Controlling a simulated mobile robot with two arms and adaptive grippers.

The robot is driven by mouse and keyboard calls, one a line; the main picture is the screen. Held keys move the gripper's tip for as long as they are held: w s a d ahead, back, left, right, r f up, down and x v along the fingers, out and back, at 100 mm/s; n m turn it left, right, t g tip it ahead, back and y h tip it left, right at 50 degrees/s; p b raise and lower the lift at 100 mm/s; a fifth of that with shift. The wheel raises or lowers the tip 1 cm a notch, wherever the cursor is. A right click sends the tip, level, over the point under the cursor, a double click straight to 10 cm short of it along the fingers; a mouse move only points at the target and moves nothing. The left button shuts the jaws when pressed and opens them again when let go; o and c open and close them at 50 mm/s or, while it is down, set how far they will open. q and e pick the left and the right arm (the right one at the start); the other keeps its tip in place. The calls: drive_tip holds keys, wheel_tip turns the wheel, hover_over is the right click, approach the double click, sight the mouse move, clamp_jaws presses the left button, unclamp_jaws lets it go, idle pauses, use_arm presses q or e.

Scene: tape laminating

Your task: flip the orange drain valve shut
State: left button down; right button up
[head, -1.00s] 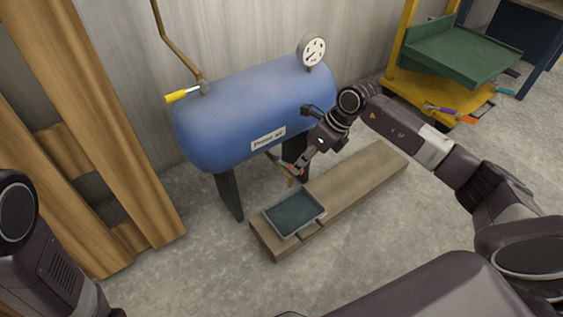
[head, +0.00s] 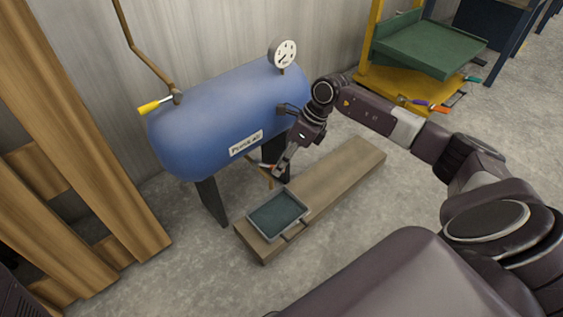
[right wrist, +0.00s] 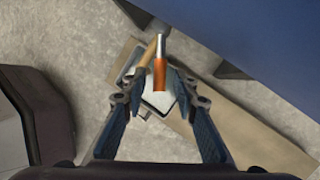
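The orange drain valve handle (right wrist: 159,75) hangs from a metal stem under the blue tank (head: 225,115). In the right wrist view it lies between the spread fingers of my right gripper (right wrist: 158,92), with a visible gap on both sides. In the head view my right gripper (head: 274,170) is low beside the tank's underside, and the orange handle (head: 265,167) is partly hidden at its fingertips. A brass pipe (right wrist: 150,55) runs beside the stem. My left gripper is out of view.
A shallow grey tray (head: 279,214) rests on a wooden plank (head: 335,180) below the tank. A yellow-handled valve (head: 149,108) and a gauge (head: 284,53) top the tank. Wooden boards (head: 85,130) stand left. A yellow cart (head: 385,88) stands at back right.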

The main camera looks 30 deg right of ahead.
drive_tip(key=v, duration=1.2)
